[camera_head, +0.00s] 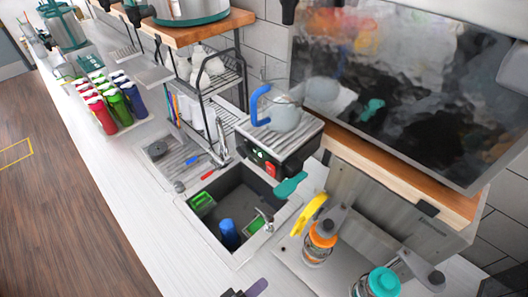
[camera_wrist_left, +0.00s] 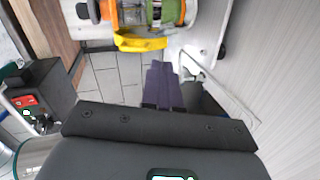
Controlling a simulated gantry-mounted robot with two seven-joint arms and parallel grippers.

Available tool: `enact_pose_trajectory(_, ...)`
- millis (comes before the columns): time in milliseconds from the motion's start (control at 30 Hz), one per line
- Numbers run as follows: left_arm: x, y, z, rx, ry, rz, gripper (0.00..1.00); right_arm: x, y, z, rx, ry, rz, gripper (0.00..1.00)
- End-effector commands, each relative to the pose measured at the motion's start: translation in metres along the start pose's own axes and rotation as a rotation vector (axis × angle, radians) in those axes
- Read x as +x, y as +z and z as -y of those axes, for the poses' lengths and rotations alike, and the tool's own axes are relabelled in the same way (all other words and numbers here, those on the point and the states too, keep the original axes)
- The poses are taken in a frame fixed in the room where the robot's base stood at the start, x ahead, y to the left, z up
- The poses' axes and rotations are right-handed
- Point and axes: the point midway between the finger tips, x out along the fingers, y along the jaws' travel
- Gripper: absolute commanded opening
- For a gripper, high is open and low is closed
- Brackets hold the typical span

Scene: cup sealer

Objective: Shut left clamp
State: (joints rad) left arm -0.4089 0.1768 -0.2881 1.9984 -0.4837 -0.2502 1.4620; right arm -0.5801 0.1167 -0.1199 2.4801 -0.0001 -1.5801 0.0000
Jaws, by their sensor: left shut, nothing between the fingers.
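In the head view, an orange-topped jar (camera_head: 319,243) stands on the left of the grey sealing machine, with a yellow handle (camera_head: 309,213) raised beside it. A grey clamp arm (camera_head: 331,219) sits over this jar. The wrist view shows the orange ring (camera_wrist_left: 113,14) and the yellow handle (camera_wrist_left: 139,43) beyond my fingers. My left gripper has purple fingers, just entering the bottom edge of the head view (camera_head: 258,287) and also in the wrist view (camera_wrist_left: 161,68). They are shut and empty, apart from the handle. My right gripper is not visible.
A teal-topped jar (camera_head: 383,281) stands right of the orange one under another grey arm. The sink (camera_head: 215,239) holds a blue cup (camera_head: 229,233) and green items. The front counter strip (camera_head: 140,215) is clear.

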Motion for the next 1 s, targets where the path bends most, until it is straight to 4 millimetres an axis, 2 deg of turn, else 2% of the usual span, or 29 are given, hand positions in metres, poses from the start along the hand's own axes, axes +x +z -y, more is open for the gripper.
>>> enact_pose_trajectory(133, -0.056, -0.043, 0.021, 0.236, -0.329, -0.142, 0.0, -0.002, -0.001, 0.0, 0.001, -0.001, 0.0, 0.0)
enact_pose_trajectory(300, -0.127, -0.081, 0.031, 0.473, -0.69, -0.121, 0.0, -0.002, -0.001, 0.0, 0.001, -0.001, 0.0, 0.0)
enact_pose_trajectory(400, -0.161, -0.089, 0.032, 0.582, -0.846, -0.028, 0.0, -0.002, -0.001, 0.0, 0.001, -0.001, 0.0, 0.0)
enact_pose_trajectory(500, -0.185, -0.083, 0.036, 0.667, -0.952, 0.113, 0.0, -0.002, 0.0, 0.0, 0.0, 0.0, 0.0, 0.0)
enact_pose_trajectory(700, -0.206, -0.066, 0.052, 0.786, -1.036, 0.353, 0.0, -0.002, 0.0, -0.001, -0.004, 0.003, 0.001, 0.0)
enact_pose_trajectory(1000, -0.207, -0.064, 0.053, 0.848, -1.032, 0.403, 0.0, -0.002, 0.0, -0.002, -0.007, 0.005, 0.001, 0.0)
